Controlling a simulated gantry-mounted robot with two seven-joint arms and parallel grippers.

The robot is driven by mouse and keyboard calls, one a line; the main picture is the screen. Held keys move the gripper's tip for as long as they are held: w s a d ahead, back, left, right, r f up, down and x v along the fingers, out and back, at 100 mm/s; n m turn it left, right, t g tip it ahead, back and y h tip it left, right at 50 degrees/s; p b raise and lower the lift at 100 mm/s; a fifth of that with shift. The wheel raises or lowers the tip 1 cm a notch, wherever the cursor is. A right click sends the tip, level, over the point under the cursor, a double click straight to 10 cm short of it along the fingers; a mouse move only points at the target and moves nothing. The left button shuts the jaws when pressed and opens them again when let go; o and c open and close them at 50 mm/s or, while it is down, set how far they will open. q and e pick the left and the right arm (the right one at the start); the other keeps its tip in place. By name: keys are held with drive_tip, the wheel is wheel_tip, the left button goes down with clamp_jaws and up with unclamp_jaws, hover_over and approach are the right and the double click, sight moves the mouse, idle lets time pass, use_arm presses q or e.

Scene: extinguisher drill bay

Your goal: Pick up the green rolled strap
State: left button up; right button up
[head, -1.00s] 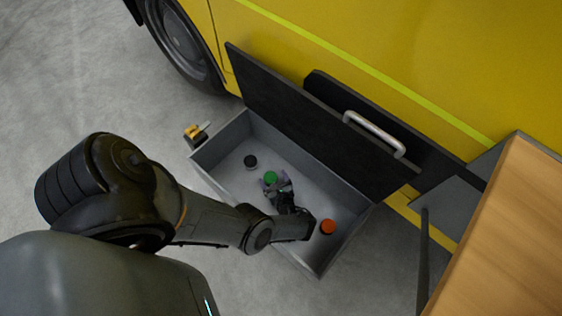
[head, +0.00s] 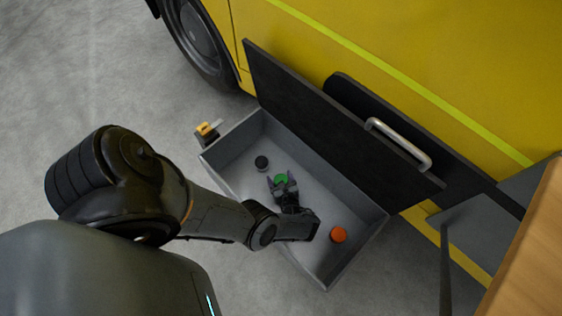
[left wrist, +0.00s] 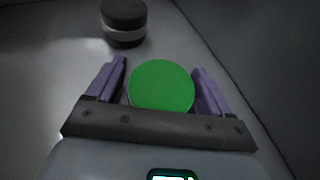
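The green rolled strap (left wrist: 161,86) lies in the grey open box; it also shows in the head view (head: 281,179). My left gripper (head: 281,183) is down inside the box at the strap. In the left wrist view its two purple fingers (left wrist: 158,82) stand apart on either side of the strap. A narrow gap shows at the left finger; the right finger is very close to the strap, and I cannot tell whether it touches. The lower part of the strap is hidden behind the gripper body. My right gripper is not in view.
A black roll (head: 262,162) with a light band lies beyond the green one; it also shows in the left wrist view (left wrist: 124,22). An orange roll (head: 338,234) lies at the box's right end. The box (head: 355,243) has a raised dark lid (head: 320,120) beside the yellow vehicle (head: 430,60).

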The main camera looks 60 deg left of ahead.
use_arm(q)
drive_tip(key=shift+c, duration=1.1)
drive_tip(key=shift+a+r, duration=0.1)
drive_tip(key=shift+a, duration=0.2)
drive_tip(key=c, duration=0.7)
drive_tip(key=shift+d, duration=0.15)
